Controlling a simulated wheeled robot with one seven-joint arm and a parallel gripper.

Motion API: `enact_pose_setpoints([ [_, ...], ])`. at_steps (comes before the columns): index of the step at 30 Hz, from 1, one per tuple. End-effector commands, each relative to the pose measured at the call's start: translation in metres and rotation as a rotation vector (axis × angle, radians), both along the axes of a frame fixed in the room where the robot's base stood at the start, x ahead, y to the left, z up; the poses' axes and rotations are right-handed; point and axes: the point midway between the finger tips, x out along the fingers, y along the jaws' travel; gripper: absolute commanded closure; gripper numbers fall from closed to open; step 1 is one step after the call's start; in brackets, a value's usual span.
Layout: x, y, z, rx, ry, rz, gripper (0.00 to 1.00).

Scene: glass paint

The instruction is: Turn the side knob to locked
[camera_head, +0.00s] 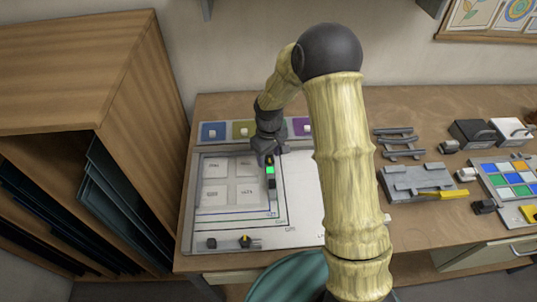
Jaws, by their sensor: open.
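A pale board (305,215) lies on the table with a grey panel of several labelled squares on its left. A small dark knob (245,241) with a yellow mark sits on a grey mount at the board's front edge. Another small dark piece (211,243) is to its left. I cannot tell which of these is the side knob, nor read its setting. My gripper (269,160) is open and points down over the panel's back right, above a bright green square (270,170) and a dark block (272,184). It is well behind the front knob. Whether it touches anything is unclear.
Coloured tiles with white knobs (213,131) line the board's back. A wooden shelf (90,80) stands close on the left. Grey fixtures (408,182), a yellow-handled tool (443,194) and a colour tile tray (510,178) are on the right. My arm hides the board's right part.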

Motion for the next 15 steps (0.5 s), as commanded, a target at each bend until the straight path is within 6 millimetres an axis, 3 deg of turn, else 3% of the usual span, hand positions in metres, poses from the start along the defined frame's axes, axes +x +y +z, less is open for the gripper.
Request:
enact_pose_setpoints([
  [8, 0.000, 0.000, 0.011, 0.000, -0.001, 0.001, 0.49],
  [15, 0.001, 0.000, 0.052, 0.002, -0.005, 0.000, 0.49],
])
